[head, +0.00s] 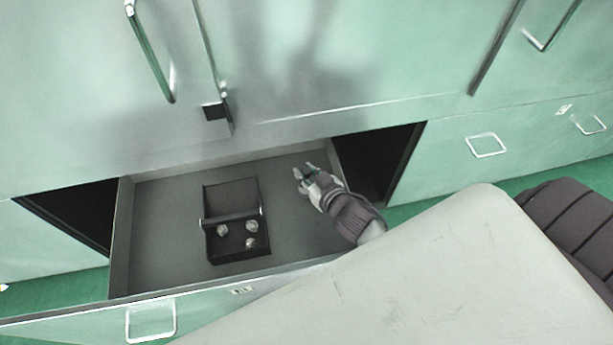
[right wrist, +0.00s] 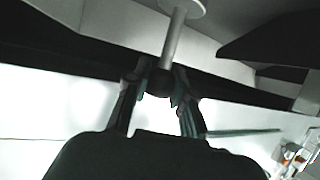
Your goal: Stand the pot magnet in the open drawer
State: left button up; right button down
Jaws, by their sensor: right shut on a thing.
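My right gripper (head: 306,172) is over the right part of the open drawer (head: 165,235). In the right wrist view my right gripper (right wrist: 160,88) is shut on the pot magnet, which shows as a grey stem (right wrist: 174,42) with a pale disc at its top edge and a dark end between the fingertips. The fingers hide part of it. In the head view the magnet is too small and covered to make out clearly. I cannot tell whether it touches the drawer floor. My left gripper is in neither view.
A black box (head: 211,248) with its lid open stands in the middle of the drawer, with 3 silvery round pieces (head: 251,226) in it. The drawer floor is bare left and right of the box. Green cabinet fronts (head: 330,60) rise behind the drawer.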

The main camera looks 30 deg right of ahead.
jog(key=shift+f, duration=0.8)
jog(key=shift+f, duration=0.15)
jog(key=c, duration=1)
grip_release()
jog(key=shift+r, duration=0.2)
jog(key=v, duration=0.7)
jog(key=shift+s, duration=0.3)
